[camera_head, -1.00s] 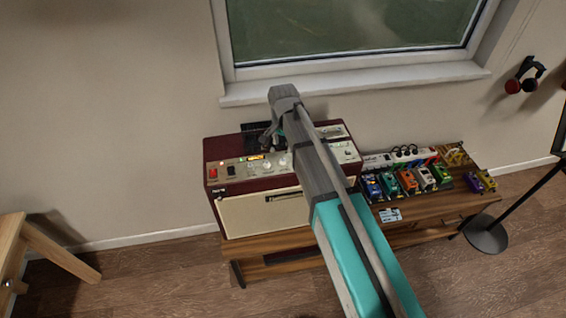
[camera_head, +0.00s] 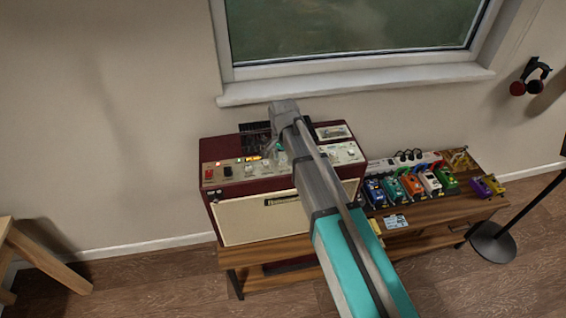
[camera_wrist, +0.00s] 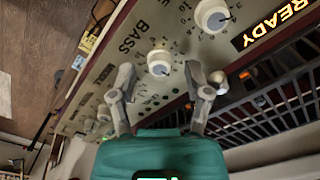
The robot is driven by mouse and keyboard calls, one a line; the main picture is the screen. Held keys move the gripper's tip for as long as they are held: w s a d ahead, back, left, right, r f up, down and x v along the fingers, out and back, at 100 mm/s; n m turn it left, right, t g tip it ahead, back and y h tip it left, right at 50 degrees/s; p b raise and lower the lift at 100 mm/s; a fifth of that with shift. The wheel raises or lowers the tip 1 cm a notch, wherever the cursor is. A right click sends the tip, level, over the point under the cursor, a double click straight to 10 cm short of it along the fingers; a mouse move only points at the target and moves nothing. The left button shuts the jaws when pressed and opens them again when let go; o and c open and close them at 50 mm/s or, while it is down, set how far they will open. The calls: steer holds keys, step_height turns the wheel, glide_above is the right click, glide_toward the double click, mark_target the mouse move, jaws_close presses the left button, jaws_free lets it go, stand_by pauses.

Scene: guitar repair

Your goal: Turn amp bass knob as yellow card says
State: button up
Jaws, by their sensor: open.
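The maroon amp (camera_head: 222,200) stands on a wooden bench below the window. Its cream panel has a row of knobs and a lit orange READY display (camera_wrist: 275,25). The white bass knob (camera_wrist: 159,62), beside the printed word BASS, has a dark pointer mark; its exact setting is too small to read. My gripper (camera_wrist: 160,74) is open, with one finger on each side of the bass knob in the picture; I cannot tell whether they touch it. A small yellow card-like patch (camera_head: 375,226) shows on the bench front, partly behind my arm; no writing is legible.
A dark grille (camera_wrist: 265,105) and small lamps lie beside the panel. Several coloured pedals (camera_head: 410,185) stand right of the amp. A framed picture (camera_head: 333,132) lies on the amp top.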

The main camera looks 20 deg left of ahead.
steer(key=shift+f, duration=0.3)
jaws_close()
stand_by(0.4)
